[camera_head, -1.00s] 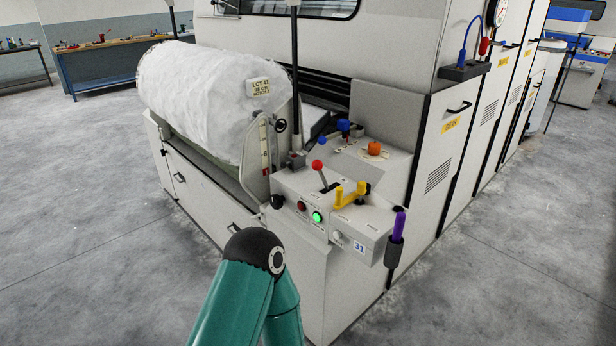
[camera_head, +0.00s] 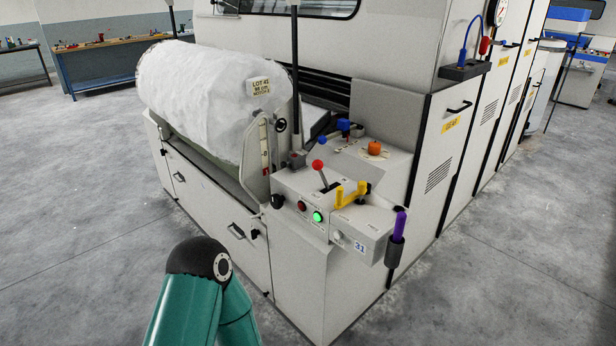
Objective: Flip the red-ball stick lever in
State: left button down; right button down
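The red-ball stick lever (camera_head: 319,170) stands on the sloped control panel at the front corner of the machine. Its red ball is at the top and its dark stick runs down and slightly right into a slot. A teal arm link of mine with a black joint shows at the bottom, left of the panel and well apart from the lever. Neither gripper shows in the view.
Near the lever are a yellow handle (camera_head: 350,194), a lit green button (camera_head: 317,216), a red button (camera_head: 301,206), a blue-ball lever (camera_head: 322,141) and an orange knob (camera_head: 374,148). A purple-handled tool (camera_head: 399,224) hangs at the panel's right corner. A white fibre roll (camera_head: 205,95) lies left.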

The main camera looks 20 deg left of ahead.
aim_at(317, 164)
jog(key=u, duration=0.05)
jog(key=i, duration=1)
jog(key=z, duration=0.05)
